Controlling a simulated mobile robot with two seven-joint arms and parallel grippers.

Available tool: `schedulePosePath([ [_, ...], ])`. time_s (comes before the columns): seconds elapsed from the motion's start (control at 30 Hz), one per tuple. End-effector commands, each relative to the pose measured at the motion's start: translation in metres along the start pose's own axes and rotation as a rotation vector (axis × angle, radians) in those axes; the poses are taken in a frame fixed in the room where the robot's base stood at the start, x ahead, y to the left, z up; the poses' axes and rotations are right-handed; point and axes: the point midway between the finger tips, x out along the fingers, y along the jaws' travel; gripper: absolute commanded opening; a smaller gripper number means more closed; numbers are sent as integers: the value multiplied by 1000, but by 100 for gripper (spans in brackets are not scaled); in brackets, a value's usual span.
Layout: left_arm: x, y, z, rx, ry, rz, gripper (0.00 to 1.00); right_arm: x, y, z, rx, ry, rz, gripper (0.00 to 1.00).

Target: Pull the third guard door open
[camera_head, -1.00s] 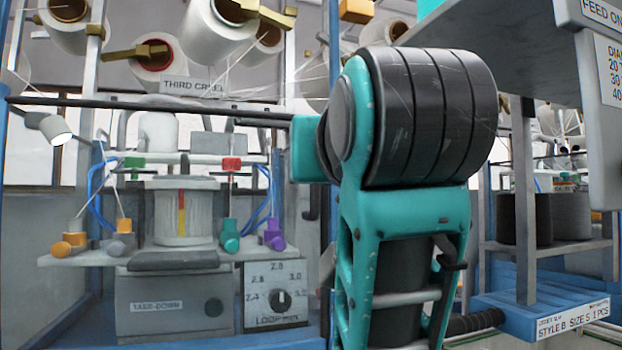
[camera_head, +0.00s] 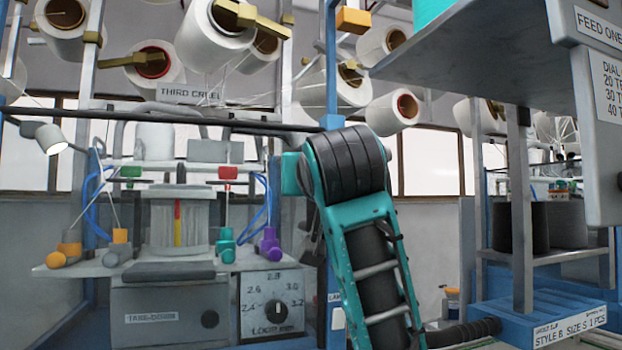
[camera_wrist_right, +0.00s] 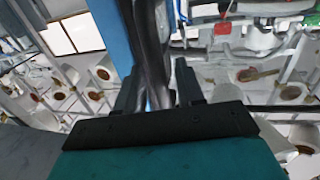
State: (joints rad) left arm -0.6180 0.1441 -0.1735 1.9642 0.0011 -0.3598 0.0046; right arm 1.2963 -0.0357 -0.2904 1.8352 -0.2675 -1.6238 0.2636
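The third machine stands at the left in the head view under the sign "THIRD CREEL" (camera_head: 192,94). A dark horizontal rail (camera_head: 150,116) crosses in front of it between blue posts; it looks like the top of its guard door, whose panel I cannot make out clearly. My right arm covers the area by the right post, and its gripper is hidden there. In the right wrist view my right gripper (camera_wrist_right: 158,82) has its fingers apart, with a dark grey upright bar (camera_wrist_right: 152,45), likely the door handle, between them. Firm contact is not visible. My left gripper is out of view.
A blue post (camera_wrist_right: 112,35) stands beside the bar in the wrist view. The dial panel (camera_head: 274,301) and take-down box (camera_head: 168,308) sit low on the machine. A grey shelf (camera_head: 470,45) overhangs at right, above a blue tray (camera_head: 545,312).

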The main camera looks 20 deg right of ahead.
Motion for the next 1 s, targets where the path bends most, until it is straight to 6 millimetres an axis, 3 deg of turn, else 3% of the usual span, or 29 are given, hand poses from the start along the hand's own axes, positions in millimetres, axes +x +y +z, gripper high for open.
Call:
schedulePosePath([
  [0.27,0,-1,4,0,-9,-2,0,2,0,0,0,-1,0,38],
  [0.67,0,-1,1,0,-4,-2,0,2,0,0,0,-1,0,1],
  [1.0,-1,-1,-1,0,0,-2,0,2,0,0,0,-1,1,0],
])
